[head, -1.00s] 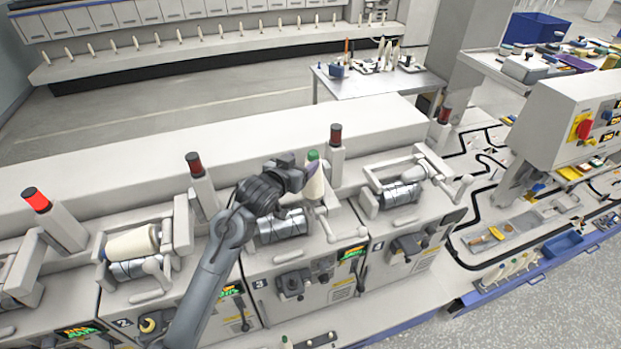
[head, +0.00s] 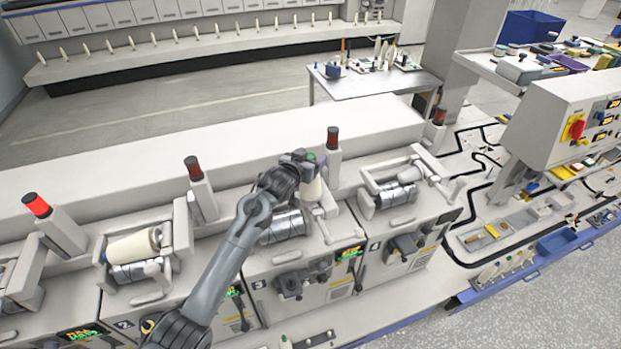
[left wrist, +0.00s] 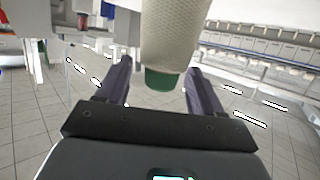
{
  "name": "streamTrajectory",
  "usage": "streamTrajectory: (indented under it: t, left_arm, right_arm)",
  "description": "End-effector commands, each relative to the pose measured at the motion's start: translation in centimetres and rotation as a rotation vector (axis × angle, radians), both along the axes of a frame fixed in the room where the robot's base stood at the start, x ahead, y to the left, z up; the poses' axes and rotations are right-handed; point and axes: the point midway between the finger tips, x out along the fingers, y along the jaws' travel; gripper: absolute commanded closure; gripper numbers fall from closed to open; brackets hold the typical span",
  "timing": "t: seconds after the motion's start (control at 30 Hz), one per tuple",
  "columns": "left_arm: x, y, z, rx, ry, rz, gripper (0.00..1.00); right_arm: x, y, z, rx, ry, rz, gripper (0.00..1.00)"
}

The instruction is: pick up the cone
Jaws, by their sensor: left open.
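The cone (head: 313,188) is cream with a green tip and stands upright at the third unit of the machine. In the left wrist view the cone (left wrist: 170,35) hangs in from the top, with its green end between the finger lines. My left gripper (head: 306,160) is at the cone's upper end in the head view and partly hides the green tip. In the left wrist view its two fingers (left wrist: 158,78) are spread, one to each side of the cone's end, with gaps showing. My right gripper is in neither view.
A cream yarn package (head: 133,245) lies on the second unit's drum. Lamp posts (head: 333,150) rise along the machine's back ledge, one close to the cone. A grey side table (head: 375,82) stands behind. A control box (head: 570,115) is at the right.

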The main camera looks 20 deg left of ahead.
Motion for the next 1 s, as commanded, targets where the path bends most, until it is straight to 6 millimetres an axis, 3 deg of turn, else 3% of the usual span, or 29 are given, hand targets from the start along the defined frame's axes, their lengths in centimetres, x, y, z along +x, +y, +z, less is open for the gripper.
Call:
streamTrajectory:
  t: [0.33,0.77,1.0]
  left_arm:
    - [0.31,-0.01,-0.09,0.000,0.000,0.001,0.35]
    - [0.30,0.01,-0.10,0.000,0.000,0.001,1.00]
    - [0.31,0.02,0.00,0.000,-0.001,0.001,1.00]
  right_arm:
    - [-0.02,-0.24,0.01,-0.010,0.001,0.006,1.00]
    - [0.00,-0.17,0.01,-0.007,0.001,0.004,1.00]
    - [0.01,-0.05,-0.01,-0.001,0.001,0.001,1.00]
